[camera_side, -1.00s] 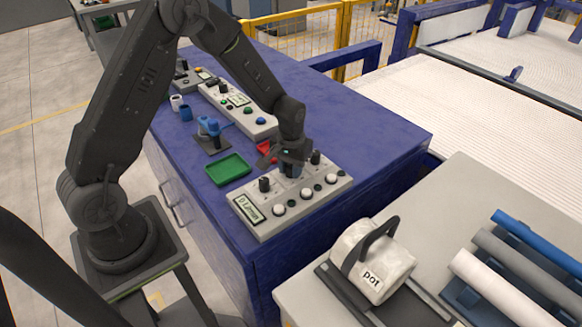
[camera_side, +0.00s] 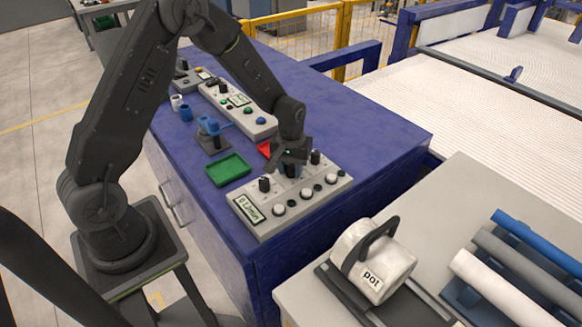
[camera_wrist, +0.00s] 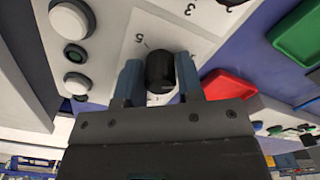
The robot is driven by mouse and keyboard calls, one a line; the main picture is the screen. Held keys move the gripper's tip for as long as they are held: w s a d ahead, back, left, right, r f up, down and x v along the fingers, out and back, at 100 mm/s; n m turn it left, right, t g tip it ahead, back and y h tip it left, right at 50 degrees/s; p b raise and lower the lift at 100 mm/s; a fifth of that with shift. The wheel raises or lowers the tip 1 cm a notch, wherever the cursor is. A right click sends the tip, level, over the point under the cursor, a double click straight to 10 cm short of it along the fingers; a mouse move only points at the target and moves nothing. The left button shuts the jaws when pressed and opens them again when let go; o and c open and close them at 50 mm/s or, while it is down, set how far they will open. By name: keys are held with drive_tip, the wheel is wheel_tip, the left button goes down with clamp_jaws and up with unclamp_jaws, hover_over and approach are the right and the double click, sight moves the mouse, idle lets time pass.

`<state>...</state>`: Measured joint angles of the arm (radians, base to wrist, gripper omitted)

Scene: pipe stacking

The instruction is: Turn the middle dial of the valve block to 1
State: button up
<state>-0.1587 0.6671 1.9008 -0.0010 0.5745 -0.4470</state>
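The valve block (camera_side: 262,222) is a light grey box on the blue cabinet, with three black dials, several white buttons and a small display reading about "0 L/min". The dial's pointer cannot be made out.
The left dial (camera_side: 264,184) and right dial (camera_side: 315,157) stand close on either side of my gripper. A green tray (camera_side: 228,169) and a red tray (camera_side: 264,149) lie behind the block. A white pot (camera_side: 372,260) stands on the grey table in front.

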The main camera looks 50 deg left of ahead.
sight(291, 165)
drive_tip(key=o, duration=0.4)
drive_tip(key=shift+c, duration=0.2)
wheel_tip(291, 165, up, 14)
drive_tip(key=shift+f, duration=0.1)
idle(0.4)
drive_tip(key=s+d+r+m+t, duration=0.3)
drive_tip(key=s+d+r, duration=0.1)
drive_tip(key=s+r, duration=0.55)
drive_tip(key=s+d+r+m+t, duration=0.1)
drive_tip(key=s+m, duration=0.1)
drive_tip(key=s, duration=0.4)
drive_tip(key=s+d+r+m+t, duration=0.1)
drive_tip(key=s+r+m, duration=0.1)
drive_tip(key=s, duration=0.4)
drive_tip(key=shift+d+t, duration=0.3)
drive_tip(key=shift+d, duration=0.05)
